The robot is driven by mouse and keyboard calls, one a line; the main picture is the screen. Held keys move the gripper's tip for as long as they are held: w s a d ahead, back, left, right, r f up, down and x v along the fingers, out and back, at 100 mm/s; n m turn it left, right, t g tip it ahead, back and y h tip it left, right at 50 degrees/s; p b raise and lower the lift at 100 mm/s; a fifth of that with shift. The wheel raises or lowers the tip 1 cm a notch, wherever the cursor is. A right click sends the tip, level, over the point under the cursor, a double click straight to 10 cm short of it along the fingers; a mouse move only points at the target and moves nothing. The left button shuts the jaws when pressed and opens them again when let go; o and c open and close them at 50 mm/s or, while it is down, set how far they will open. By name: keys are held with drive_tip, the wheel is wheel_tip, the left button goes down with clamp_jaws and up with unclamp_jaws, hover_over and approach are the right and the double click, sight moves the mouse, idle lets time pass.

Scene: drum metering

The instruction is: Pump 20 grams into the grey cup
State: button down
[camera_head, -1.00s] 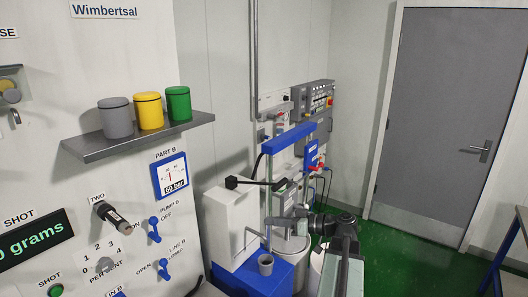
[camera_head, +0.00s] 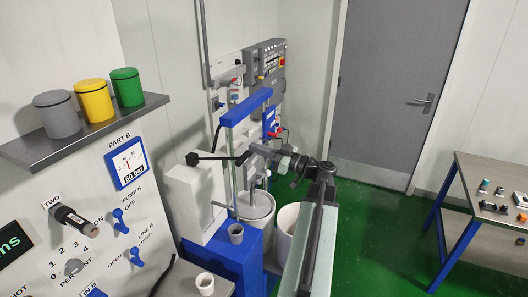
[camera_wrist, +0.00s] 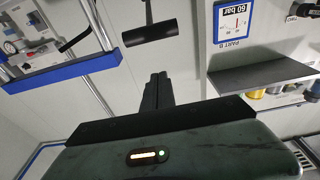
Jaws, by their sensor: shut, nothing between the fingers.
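A small grey cup (camera_head: 236,233) stands upright on the blue stand (camera_head: 250,262), close by the white pump body (camera_head: 203,205). A black lever (camera_head: 218,156) reaches right from the top of the pump. It also shows in the wrist view, ending in a dark cylindrical grip (camera_wrist: 150,32). My gripper (camera_head: 256,156) is near the lever's right end in the head view. In the wrist view, my gripper (camera_wrist: 158,80) has its fingers together and empty, apart in the picture from the grip. A second, paler cup (camera_head: 205,284) stands at the lower edge.
A shelf (camera_head: 140,118) holds grey (camera_head: 57,114), yellow (camera_head: 94,101) and green (camera_head: 126,88) canisters. A blue-topped frame (camera_head: 245,108) rises behind the lever.

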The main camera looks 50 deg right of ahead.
sight(248, 154)
drive_tip(key=w+f+b, duration=0.1)
drive_tip(key=w, duration=0.1)
drive_tip(key=w+a+f+b, duration=0.1)
drive_tip(key=w, duration=0.1)
drive_tip(key=shift+f+b, duration=0.2)
drive_tip(key=shift+b, duration=0.15)
drive_tip(key=shift+s+f+b, duration=0.25)
drive_tip(key=shift+f+b, duration=0.25)
